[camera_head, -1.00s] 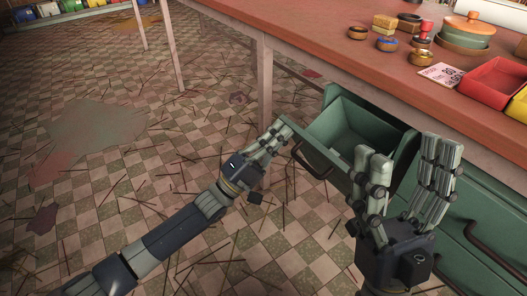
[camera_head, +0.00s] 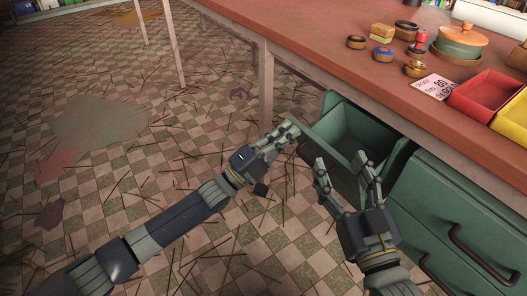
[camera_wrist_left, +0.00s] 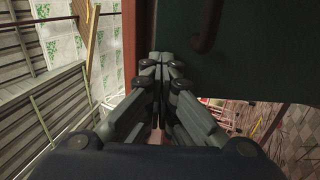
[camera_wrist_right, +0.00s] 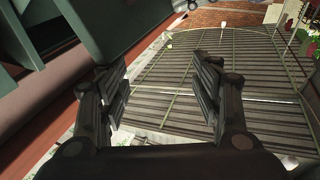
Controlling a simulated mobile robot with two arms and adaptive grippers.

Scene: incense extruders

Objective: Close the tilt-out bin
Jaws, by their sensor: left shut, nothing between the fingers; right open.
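The tilt-out bin (camera_head: 350,122) is a green box under the red-topped table, tilted out with its open top showing. My left gripper (camera_head: 289,127) is shut and empty at the left end of the bin's front edge; I cannot tell whether it touches. In the left wrist view its fingers (camera_wrist_left: 163,60) are together beside a dark green panel (camera_wrist_left: 260,65) with a handle (camera_wrist_left: 208,25). My right gripper (camera_head: 341,160) is open in front of the bin and hides part of its front. In the right wrist view its fingers (camera_wrist_right: 158,63) are apart with nothing between them.
Closed green drawers (camera_head: 455,215) with dark handles stand right of the bin. The table top (camera_head: 330,50) above holds small bowls, a lidded pot (camera_head: 461,40), a red tray (camera_head: 485,92) and a yellow tray (camera_head: 514,120). The checkered floor at left has scattered sticks.

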